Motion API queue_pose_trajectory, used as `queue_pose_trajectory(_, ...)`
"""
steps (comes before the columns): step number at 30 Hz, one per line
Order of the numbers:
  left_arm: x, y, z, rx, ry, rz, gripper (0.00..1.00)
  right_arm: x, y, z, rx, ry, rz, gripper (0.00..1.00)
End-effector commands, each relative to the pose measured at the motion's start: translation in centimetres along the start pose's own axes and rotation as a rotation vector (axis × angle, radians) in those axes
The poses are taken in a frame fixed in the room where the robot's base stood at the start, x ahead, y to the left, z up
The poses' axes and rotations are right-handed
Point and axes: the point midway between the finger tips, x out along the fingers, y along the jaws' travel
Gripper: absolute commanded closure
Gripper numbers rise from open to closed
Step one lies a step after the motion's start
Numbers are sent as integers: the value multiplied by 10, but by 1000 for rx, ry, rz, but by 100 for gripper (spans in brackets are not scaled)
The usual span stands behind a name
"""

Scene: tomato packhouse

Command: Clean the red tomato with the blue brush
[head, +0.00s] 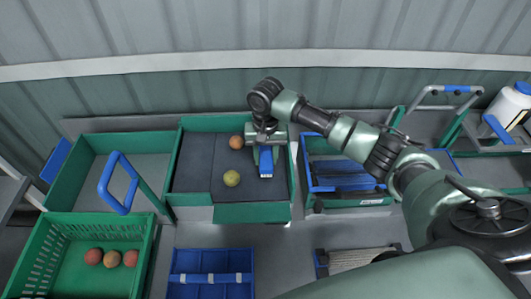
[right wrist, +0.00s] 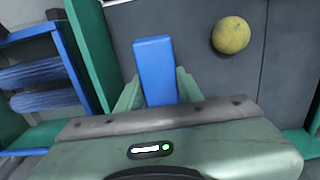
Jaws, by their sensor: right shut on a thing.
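My right gripper (head: 265,152) is shut on the blue brush (head: 266,166) above the right part of a dark-lined green tray. In the right wrist view the brush's blue block (right wrist: 153,62) sits between the fingers (right wrist: 158,92); its bristles are hidden. An orange-red tomato (head: 236,142) lies on the dark lining just left of the gripper, apart from the brush. A yellow-green tomato (head: 232,178) lies nearer the front of the tray; it also shows in the right wrist view (right wrist: 231,35). My left gripper is not in view.
A green crate (head: 145,250) at lower left holds several reddish tomatoes (head: 112,258). An empty green tray with a blue handle (head: 118,183) stands left. A blue-divided box (head: 211,262) is at front. Another blue-rimmed crate (head: 340,187) is right of the tray. A corrugated wall is behind.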

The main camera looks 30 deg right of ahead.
Motion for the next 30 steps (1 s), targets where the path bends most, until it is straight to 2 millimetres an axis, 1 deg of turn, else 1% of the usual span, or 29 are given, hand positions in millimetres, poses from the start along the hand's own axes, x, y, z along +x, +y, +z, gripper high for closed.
queue_pose_trajectory(13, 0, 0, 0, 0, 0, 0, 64, 0, 0, 0, 1, 0, -1, 96)
queue_pose_trajectory(30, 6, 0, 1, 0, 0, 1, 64, 0, -1, -28, 1, 1, -2, 96)
